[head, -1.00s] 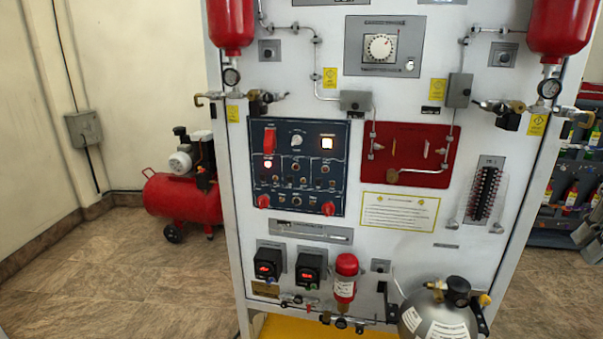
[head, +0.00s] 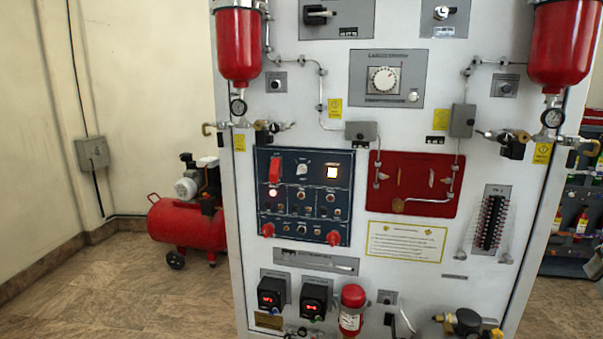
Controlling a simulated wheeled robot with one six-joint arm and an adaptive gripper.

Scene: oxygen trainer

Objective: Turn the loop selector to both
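The trainer panel (head: 470,130) stands upright in front of me. I cannot tell for sure which control is the loop selector, as the labels are too small to read. A dark lever-type handle (head: 320,15) lies level on a grey plate at the top left of the panel. A small silver knob (head: 441,13) is on a grey plate at the top right. A round white dial knob (head: 382,79) sits on a grey plate at upper centre. A small white rotary knob (head: 303,169) is on the dark blue control panel (head: 320,218). My gripper is not in view.
Red cylinders hang at the left (head: 239,50) and right (head: 566,50) of the panel, with gauges and valves sticking out below. A red compressor (head: 186,225) stands on the floor at left. The floor (head: 120,285) at front left is clear.

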